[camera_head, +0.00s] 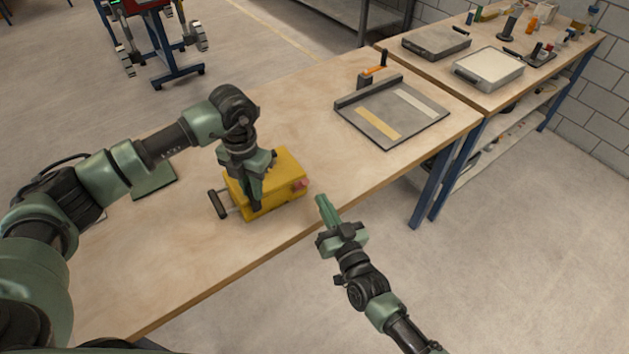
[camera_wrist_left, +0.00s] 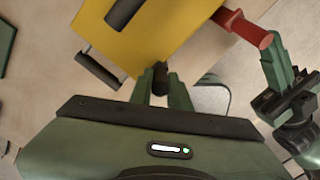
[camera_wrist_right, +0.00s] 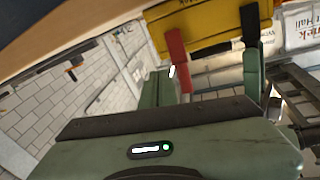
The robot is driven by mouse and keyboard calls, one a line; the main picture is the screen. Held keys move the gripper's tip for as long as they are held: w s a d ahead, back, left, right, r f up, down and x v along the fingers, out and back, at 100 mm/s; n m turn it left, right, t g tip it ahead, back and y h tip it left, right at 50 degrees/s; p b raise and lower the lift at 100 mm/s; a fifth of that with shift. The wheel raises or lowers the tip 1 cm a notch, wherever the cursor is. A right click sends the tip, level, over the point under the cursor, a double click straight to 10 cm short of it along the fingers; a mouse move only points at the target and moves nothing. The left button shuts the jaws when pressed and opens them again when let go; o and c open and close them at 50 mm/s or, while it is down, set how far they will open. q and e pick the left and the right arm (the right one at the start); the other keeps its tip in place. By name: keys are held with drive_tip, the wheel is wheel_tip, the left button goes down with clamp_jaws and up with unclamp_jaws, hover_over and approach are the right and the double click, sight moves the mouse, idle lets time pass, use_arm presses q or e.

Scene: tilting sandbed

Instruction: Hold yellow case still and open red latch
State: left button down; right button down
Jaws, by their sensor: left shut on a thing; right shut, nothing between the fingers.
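The yellow case (camera_head: 285,166) stands on the near wooden bench and also shows in the left wrist view (camera_wrist_left: 150,40). My left gripper (camera_head: 257,205) reaches down onto its near side. In the left wrist view its fingers (camera_wrist_left: 160,85) are shut on a dark handle-like part (camera_wrist_left: 178,95); they hide much of the grip. The red latch (camera_head: 299,184) sticks out of the case's right end and shows in both wrist views (camera_wrist_left: 245,28) (camera_wrist_right: 177,47). My right gripper (camera_head: 321,204) is shut and empty beside the latch; I cannot tell whether they touch.
A black-handled bar (camera_head: 217,204) sits at the case's left end. The bench's front edge runs just before the case, with open floor beyond. A second bench holds trays and small items.

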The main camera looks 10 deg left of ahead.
sight(301, 185)
drive_tip(key=w+g, duration=0.1)
drive_tip(key=w, duration=0.2)
drive_tip(key=w+r+m+g+h, duration=0.1)
drive_tip(key=w, duration=0.1)
drive_tip(key=w+g, duration=0.1)
drive_tip(key=w, duration=0.2)
drive_tip(key=shift+w+a+r+m, duration=0.3)
drive_tip(key=shift+w+a, duration=0.05)
drive_tip(key=shift+a, duration=0.05)
wheel_tip(301, 185, up, 15)
drive_tip(key=s+d+m+g+h, duration=0.15)
drive_tip(key=m+g+h, duration=0.35)
drive_tip(key=g, duration=0.6)
drive_tip(key=s+a+f, duration=0.2)
drive_tip(key=a+f, duration=0.2)
drive_tip(key=f, duration=0.6)
drive_tip(key=shift+s+a+h, duration=0.3)
drive_tip(key=shift+a, duration=0.05)
drive_tip(key=shift+f, duration=0.1)
